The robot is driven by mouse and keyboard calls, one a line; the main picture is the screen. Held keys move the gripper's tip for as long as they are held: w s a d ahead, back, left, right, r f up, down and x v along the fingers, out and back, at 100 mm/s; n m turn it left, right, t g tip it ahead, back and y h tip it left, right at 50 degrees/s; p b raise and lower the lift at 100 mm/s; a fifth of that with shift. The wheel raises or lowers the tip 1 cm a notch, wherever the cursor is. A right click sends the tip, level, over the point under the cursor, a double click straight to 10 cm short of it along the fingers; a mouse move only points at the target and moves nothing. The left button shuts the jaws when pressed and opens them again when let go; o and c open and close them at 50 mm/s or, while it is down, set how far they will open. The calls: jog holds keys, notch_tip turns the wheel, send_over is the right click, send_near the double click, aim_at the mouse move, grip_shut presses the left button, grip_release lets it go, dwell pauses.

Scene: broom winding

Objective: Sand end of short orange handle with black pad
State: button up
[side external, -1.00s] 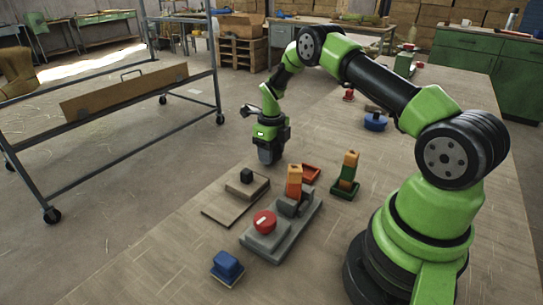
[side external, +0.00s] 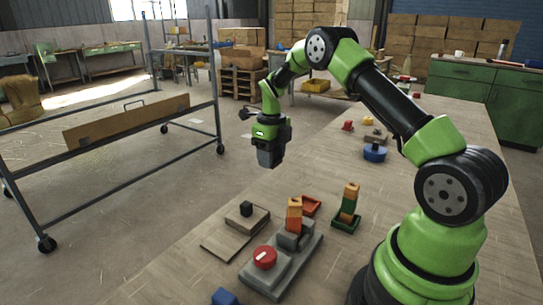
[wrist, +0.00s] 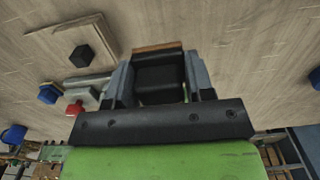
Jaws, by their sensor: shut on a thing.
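A short orange handle (side external: 294,215) stands upright in a grey clamp fixture (side external: 279,268) with a red knob (side external: 264,257). Another orange piece (side external: 351,192) with a green lower part stands in a green holder (side external: 344,223). My gripper (side external: 270,157) is high above the table, behind and left of the clamp, apart from both handles. In the wrist view my gripper (wrist: 160,85) is shut on a black pad (wrist: 158,72) with a thin tan edge. The pad's far side is hidden.
A blue block (side external: 225,297) is cut off at the bottom edge. A blue round item (side external: 375,153) stands farther back.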

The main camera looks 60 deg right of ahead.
jog(key=s+a+r+n, duration=0.4)
jog(key=s+a+r, duration=0.1)
jog(key=s+r, duration=0.15)
notch_tip(320, 180, up, 4)
jog(key=n, duration=0.5)
send_over(300, 201)
jog(key=s+d, duration=0.1)
jog(key=f, duration=0.8)
jog(key=shift+s+f, duration=0.2)
jog(key=shift+s, duration=0.1)
jog(key=shift+w+a, duration=0.45)
jog(key=shift+w, duration=0.35)
jog(key=shift+c, duration=0.4)
jog(key=shift+s+d+r, duration=0.1)
jog(key=shift+s+d, duration=0.35)
jog(key=shift+s, duration=0.25)
notch_tip(300, 201, up, 8)
